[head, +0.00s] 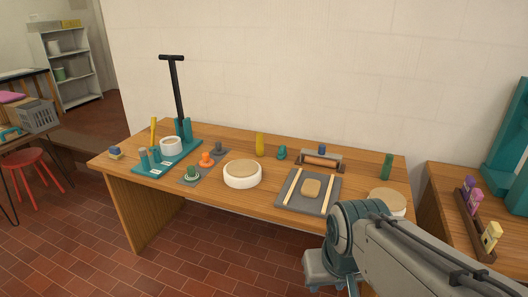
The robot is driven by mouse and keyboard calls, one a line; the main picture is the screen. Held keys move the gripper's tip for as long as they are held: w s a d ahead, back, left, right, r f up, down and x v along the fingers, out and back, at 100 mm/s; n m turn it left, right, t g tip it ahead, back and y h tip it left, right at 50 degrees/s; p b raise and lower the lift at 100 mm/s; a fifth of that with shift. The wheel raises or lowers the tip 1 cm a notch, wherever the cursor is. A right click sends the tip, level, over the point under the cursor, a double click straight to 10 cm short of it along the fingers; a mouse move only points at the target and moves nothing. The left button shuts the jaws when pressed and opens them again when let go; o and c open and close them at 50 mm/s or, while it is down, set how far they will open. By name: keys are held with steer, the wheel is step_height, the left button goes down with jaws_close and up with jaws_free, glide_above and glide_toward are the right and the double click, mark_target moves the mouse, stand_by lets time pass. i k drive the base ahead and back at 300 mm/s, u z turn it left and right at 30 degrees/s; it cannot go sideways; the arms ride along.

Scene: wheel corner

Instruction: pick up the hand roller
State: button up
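My gripper (328,272) is at the bottom of the head view, in front of the table's front edge and well apart from the roller. Its fingers are cut off or hidden, so its opening does not show.
A grey board (328,205) with two pale strips and a clay slab (311,187) lies in front of the roller. A round white-sided piece (242,175) stands left, a green cylinder (387,166) right. A tall black T-handle (177,90) rises at the left. A wall is behind.

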mark_target(321, 153)
steer(key=u, duration=0.2)
steer(key=i, duration=1.65)
